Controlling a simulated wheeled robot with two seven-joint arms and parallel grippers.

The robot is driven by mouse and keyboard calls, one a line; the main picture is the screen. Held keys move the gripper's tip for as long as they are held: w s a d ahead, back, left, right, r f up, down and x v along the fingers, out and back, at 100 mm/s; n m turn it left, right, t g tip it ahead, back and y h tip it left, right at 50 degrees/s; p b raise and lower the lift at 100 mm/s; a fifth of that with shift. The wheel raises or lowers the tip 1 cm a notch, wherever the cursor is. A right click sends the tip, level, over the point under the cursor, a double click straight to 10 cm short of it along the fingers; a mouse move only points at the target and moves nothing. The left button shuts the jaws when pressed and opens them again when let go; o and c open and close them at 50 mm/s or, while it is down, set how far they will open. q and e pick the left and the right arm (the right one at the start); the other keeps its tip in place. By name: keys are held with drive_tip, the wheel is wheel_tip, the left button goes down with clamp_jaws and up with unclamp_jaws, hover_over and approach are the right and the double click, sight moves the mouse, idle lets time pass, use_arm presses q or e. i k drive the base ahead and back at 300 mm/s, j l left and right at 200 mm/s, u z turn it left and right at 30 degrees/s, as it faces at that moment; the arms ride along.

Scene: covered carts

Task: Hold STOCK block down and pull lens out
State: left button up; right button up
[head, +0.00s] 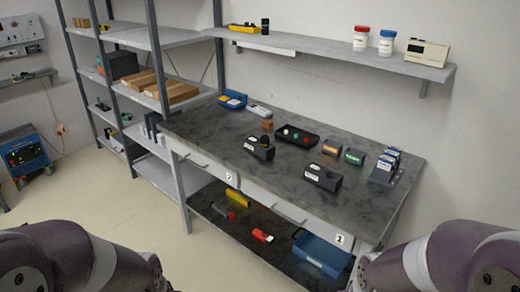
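Two black blocks with white labels stand on the dark workbench (210,138). One block (261,152), near the middle, has a dark round piece (264,140) on its top, which looks like the lens. The other block (323,179), nearer the front edge to the right, has no piece standing out of it that I can make out. The labels are too small to read, so I cannot tell which is STOCK. Only my arm links show at the bottom corners. Both grippers are outside the view, and neither block is touched.
A black tray (312,142) with small coloured items, an orange-brown block (332,147), a green block (354,156) and a rack (381,179) stand on the bench. A blue bin (322,254) lies on the lower shelf. The bench's front left is clear.

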sight(264, 140)
drive_tip(key=i+j+z, duration=0.15)
drive_tip(key=i+z, duration=0.25)
drive_tip(key=i+j+z, duration=0.15)
drive_tip(key=z, duration=0.3)
drive_tip(key=i+j+z, duration=0.2)
drive_tip(key=j+z, duration=0.2)
drive_tip(key=i+j, duration=0.15)
drive_tip(key=j, duration=0.2)
drive_tip(key=i+j, duration=0.2)
drive_tip(key=j, duration=0.15)
drive_tip(key=i+j+z, duration=0.1)
drive_tip(key=j, duration=0.25)
drive_tip(key=i+j, duration=0.4)
drive_tip(key=j, duration=0.3)
drive_tip(key=i+j+z, duration=0.1)
drive_tip(key=j, duration=0.25)
